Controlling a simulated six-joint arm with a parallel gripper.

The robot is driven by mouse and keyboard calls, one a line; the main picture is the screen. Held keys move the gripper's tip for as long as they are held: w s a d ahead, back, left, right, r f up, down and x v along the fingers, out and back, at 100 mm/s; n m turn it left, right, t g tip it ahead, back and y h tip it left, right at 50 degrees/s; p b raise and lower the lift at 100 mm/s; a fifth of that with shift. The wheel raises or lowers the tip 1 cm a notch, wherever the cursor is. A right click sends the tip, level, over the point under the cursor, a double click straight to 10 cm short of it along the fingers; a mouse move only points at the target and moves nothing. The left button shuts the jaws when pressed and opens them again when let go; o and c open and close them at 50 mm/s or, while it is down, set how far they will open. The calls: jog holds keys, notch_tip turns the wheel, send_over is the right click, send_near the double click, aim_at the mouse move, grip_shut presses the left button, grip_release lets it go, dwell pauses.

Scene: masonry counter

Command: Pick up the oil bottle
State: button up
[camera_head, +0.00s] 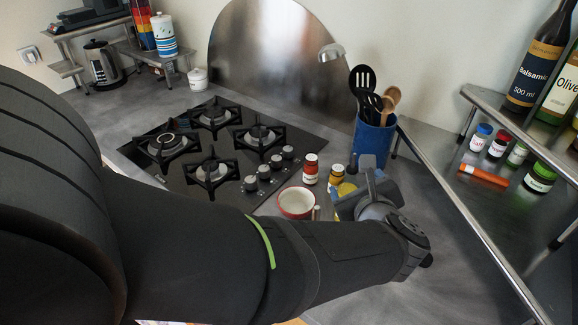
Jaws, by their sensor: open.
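The oil bottle (564,88), with a pale label reading "Olive", stands on the upper metal shelf at the far right. The right edge of the picture cuts it off, so its top and right side are out of view. My gripper (362,188) is over the counter right of the hob, low and well to the left of the oil bottle. It is open, though my own wrist covers much of it and its fingertips are hard to make out. It is apart from the oil bottle.
A dark balsamic bottle (537,62) stands close left of the oil bottle. Small spice jars (479,137) and an orange tube (483,175) sit on the shelf below. A blue utensil holder (372,143), a red-rimmed bowl (296,202) and jars (310,170) are near my gripper.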

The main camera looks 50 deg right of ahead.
aim_at(348, 189)
jog(key=s+a+f+m+g, duration=0.2)
jog(key=s+a+f+m, duration=0.2)
jog(key=a+f+m, duration=0.3)
jog(key=shift+h, duration=0.4)
jog(key=x, duration=1.7)
jog(key=shift+w+d+r, duration=0.15)
jog(key=shift+w+d, duration=0.1)
jog(key=c, duration=1.3)
jog(key=shift+c, duration=0.3)
jog(key=shift+r, duration=0.15)
